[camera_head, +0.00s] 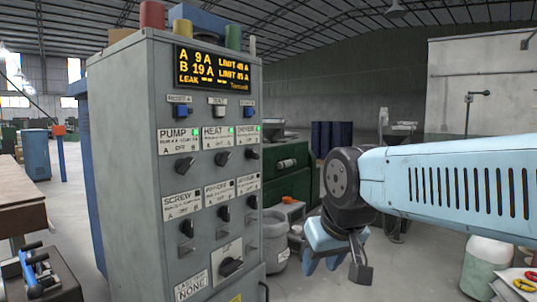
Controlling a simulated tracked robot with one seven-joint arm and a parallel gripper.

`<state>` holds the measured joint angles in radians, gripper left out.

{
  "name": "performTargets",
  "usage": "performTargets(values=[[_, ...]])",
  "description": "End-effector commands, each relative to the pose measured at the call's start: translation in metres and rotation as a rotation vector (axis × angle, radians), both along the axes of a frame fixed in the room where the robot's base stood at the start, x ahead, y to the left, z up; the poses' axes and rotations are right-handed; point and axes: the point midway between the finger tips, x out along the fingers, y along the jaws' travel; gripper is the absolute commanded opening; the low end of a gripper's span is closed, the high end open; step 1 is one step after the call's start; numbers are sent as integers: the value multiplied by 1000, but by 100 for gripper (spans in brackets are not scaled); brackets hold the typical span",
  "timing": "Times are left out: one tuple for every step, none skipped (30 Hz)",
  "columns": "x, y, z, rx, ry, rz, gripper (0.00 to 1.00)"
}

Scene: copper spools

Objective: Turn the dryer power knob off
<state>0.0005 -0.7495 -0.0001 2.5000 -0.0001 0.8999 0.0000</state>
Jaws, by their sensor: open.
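A grey control cabinet (125,150) stands left of centre. Its front carries two rows of labelled black knobs. The upper row reads PUMP, HEAT and what looks like DRYER. The dryer knob (252,154) is at the right end of that row, beneath its label (246,136). A small green light shows at that label. The knob's exact pointer setting is too small to read. My gripper (336,266) is right of the cabinet and lower than the dryer knob, apart from it. It points downward, open, with nothing visible in it.
The pump knob (184,165) and heat knob (223,158) sit left of the dryer knob. A lit display (213,70) is above. A grey bin (275,243) stands beside the cabinet's lower right. A green machine (290,182) is behind.

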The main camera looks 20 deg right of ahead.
Motion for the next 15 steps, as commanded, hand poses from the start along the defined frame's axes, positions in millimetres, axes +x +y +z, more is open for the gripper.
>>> performTargets(values=[[0, 0, 0, 0, -1, 0, 42], [0, 0, 0, 0, -1, 0, 42], [0, 0, 0, 0, 0, 0, 42], [0, 0, 0, 0, 0, 1, 42], [0, 0, 0, 0, -1, 1, 42], [0, 0, 0, 0, -1, 1, 42], [0, 0, 0, 0, -1, 1, 42], [0, 0, 0, 0, -1, 1, 42], [0, 0, 0, 0, -1, 1, 42], [0, 0, 0, 0, -1, 1, 42], [0, 0, 0, 0, -1, 1, 42], [0, 0, 0, 1, 0, 0, 42], [0, 0, 0, 3, 1, -1, 42], [1, 1, 1, 9, 2, -3, 42], [3, 2, 1, 22, 7, -11, 42]])
